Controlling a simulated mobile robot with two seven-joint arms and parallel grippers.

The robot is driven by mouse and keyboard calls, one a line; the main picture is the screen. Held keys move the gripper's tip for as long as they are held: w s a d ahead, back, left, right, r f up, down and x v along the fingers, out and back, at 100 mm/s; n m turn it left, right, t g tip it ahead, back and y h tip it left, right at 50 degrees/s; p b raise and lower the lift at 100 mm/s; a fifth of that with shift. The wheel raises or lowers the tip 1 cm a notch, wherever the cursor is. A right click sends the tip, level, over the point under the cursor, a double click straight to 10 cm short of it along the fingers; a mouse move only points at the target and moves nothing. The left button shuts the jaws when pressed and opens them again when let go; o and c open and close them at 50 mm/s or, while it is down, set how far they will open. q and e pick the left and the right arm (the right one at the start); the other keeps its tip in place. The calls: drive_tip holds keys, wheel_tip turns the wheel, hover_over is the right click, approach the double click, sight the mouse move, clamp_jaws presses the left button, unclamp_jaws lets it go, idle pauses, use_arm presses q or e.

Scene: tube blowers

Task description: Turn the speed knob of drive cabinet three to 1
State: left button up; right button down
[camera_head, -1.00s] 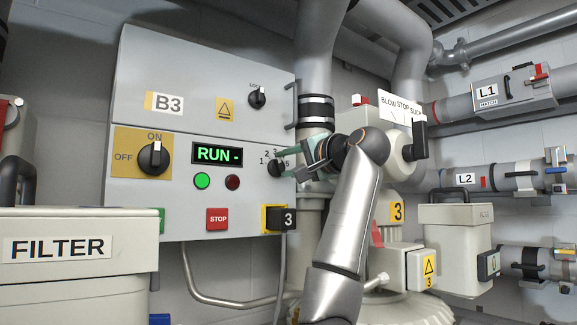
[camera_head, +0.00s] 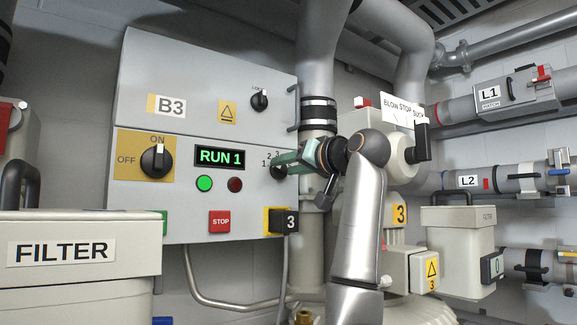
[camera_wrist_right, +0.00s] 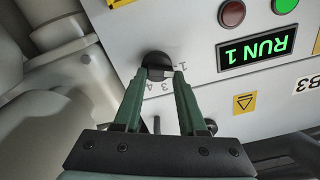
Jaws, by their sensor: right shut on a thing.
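Drive cabinet three (camera_head: 205,85) is a grey wall box marked B3, with a black 3 tag at its lower right corner. Its green display (camera_head: 219,157) reads RUN 1, also upside down in the right wrist view (camera_wrist_right: 256,50). The black speed knob (camera_head: 276,171) sits right of the display, with numbers around it. My right gripper (camera_head: 284,168) is shut on the knob, reaching it from the right. In the right wrist view its green fingers (camera_wrist_right: 158,76) straddle the knob (camera_wrist_right: 155,61). The fingers partly hide the dial numbers. My left gripper is out of view.
The ON/OFF switch (camera_head: 155,160) points to ON. A lit green lamp (camera_head: 204,183), a dark red lamp (camera_head: 235,185) and a red STOP button (camera_head: 220,222) are near the knob. A pipe (camera_head: 320,60) stands right of the cabinet. A FILTER box (camera_head: 110,290) is front left.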

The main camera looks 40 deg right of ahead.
drive_tip(key=shift+w+f+n, duration=0.1)
drive_tip(key=shift+f+n, duration=0.05)
drive_tip(key=shift+n, duration=0.25)
drive_tip(key=shift+c, duration=2.3)
unclamp_jaws()
drive_tip(key=s+a+b, duration=0.1)
drive_tip(key=s+b, duration=0.3)
drive_tip(key=s, duration=0.8)
drive_tip(key=shift+s+a, duration=0.2)
drive_tip(key=shift+s, duration=0.15)
